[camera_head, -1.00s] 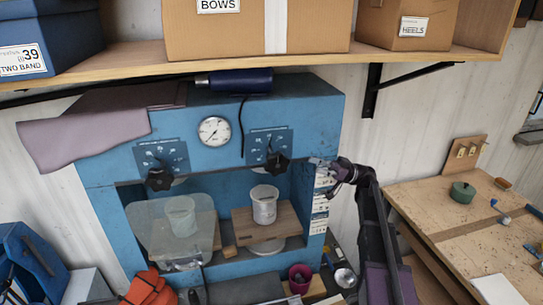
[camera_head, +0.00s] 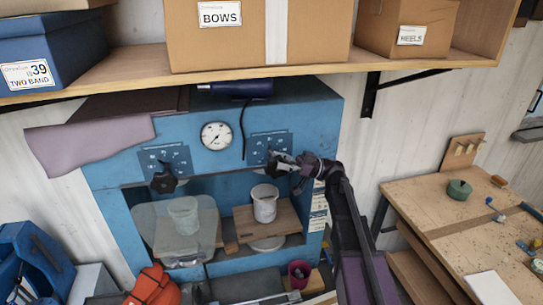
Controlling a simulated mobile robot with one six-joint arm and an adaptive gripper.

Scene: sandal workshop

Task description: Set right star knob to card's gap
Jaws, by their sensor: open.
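The blue press (camera_head: 215,100) stands against the wall with two dark star knobs on its front. The left star knob (camera_head: 164,182) is in plain view below its dial plate (camera_head: 165,158). The right star knob sits below the right dial plate (camera_head: 262,146) and is largely hidden by my gripper. My gripper (camera_head: 278,160) is at the right knob, coming from the right; I cannot tell whether it touches the knob. A stack of white cards (camera_head: 318,205) is on the press's right post; their writing is too small to read.
A shelf (camera_head: 320,68) with boxes overhangs the press. A round gauge (camera_head: 215,136) sits between the dials, with a dark cable beside it. White cups (camera_head: 264,203) stand inside the press opening. A workbench (camera_head: 440,205) is at the right.

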